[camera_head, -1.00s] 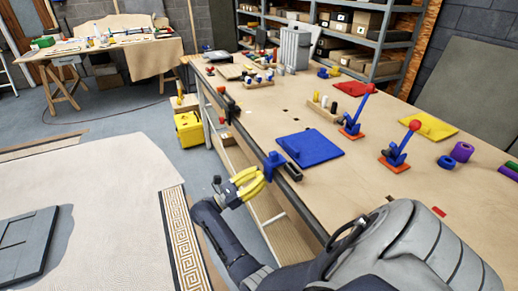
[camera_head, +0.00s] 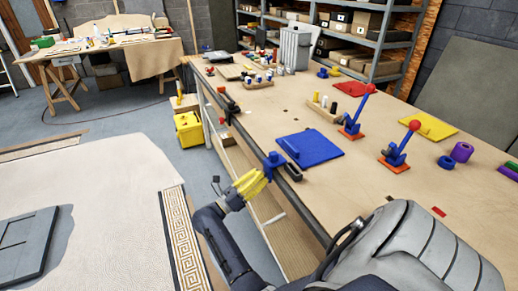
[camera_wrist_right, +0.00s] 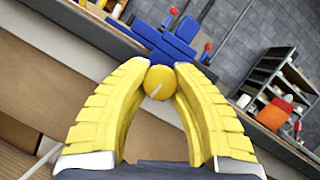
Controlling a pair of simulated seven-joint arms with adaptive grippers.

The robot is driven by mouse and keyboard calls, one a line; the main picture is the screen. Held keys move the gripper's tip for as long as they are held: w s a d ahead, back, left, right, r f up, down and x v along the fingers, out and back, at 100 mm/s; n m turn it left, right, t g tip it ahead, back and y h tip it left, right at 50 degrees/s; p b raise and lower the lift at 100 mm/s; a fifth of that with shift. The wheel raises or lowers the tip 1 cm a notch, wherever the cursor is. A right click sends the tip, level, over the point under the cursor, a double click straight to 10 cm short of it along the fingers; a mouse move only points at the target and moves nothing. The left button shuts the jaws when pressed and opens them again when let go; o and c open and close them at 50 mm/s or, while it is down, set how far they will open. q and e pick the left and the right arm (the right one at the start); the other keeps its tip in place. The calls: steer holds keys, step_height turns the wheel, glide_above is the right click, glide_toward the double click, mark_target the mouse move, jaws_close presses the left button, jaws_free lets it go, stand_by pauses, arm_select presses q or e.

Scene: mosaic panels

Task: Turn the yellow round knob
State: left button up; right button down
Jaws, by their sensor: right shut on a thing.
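The yellow round knob (camera_wrist_right: 158,83) shows in the right wrist view, with a pale line on its face. It sits at the front of a blue fixture (camera_wrist_right: 166,40) on the workbench edge. My right gripper (camera_wrist_right: 161,74) has its yellow fingers on both sides of the knob and is shut on it. In the head view, my right gripper (camera_head: 263,176) is at the bench's front edge, just below the blue fixture (camera_head: 273,160). The knob is hidden there by the fingers. My left gripper is not in view.
The wooden workbench (camera_head: 350,190) holds a blue panel (camera_head: 315,146), a yellow panel (camera_head: 432,126) and two blue levers with red balls (camera_head: 352,125). A black handle (camera_head: 292,171) lies at the bench edge beside the fixture.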

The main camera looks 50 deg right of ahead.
steer(key=shift+n+t, duration=0.6)
steer(key=shift+n, duration=0.6)
steer(key=c, duration=1)
jaws_free()
steer(key=shift+r, duration=5.05)
